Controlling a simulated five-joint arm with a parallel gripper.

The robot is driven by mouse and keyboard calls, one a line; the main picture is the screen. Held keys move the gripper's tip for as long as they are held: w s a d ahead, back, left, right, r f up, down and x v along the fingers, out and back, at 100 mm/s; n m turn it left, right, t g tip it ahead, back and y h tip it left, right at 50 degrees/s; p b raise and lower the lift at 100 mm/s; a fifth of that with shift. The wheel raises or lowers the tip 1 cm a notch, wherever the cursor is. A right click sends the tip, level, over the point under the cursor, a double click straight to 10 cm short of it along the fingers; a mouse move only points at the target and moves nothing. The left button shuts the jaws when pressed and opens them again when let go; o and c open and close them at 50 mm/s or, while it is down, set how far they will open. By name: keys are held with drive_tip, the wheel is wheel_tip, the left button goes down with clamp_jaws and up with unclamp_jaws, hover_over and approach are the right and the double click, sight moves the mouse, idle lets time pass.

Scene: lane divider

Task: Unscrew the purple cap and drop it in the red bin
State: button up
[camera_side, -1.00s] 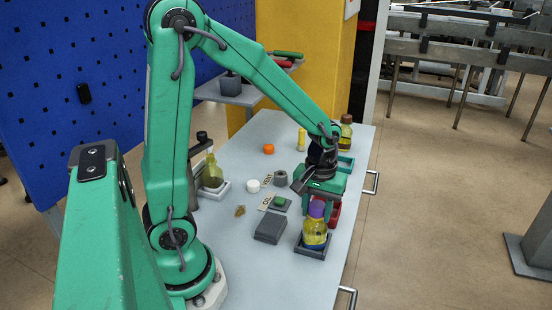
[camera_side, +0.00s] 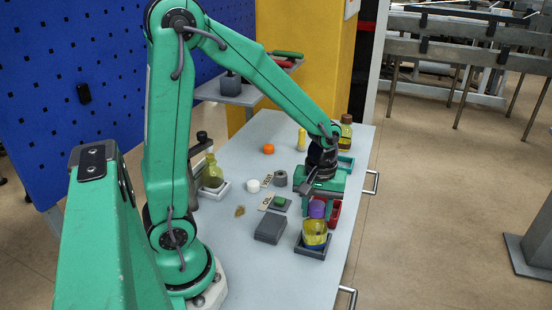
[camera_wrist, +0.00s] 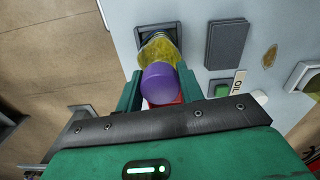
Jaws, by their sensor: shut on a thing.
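The purple cap (camera_side: 317,209) is between the fingers of my gripper (camera_side: 319,202), which is shut on it. In the wrist view the cap (camera_wrist: 160,84) sits between the two green fingers of my gripper (camera_wrist: 159,92). The yellow bottle (camera_side: 315,236) stands in a dark grey square tray (camera_side: 310,254) directly below the cap. I cannot tell whether the cap still touches the bottle neck. The red bin (camera_side: 336,213) is just behind and right of the bottle, partly hidden by my gripper. Only a sliver of red shows in the wrist view.
A dark grey block (camera_side: 270,229) and a green button (camera_side: 280,201) lie left of the bottle. A white cap (camera_side: 253,186), a grey ring (camera_side: 280,178) and an orange cap (camera_side: 268,149) stand farther back. Other bottles stand at the left and far right. The front table is clear.

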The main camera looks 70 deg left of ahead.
drive_tip(key=shift+n, duration=0.7)
drive_tip(key=shift+n, duration=0.9)
drive_tip(key=shift+n, duration=0.8)
drive_tip(key=o, duration=0.5)
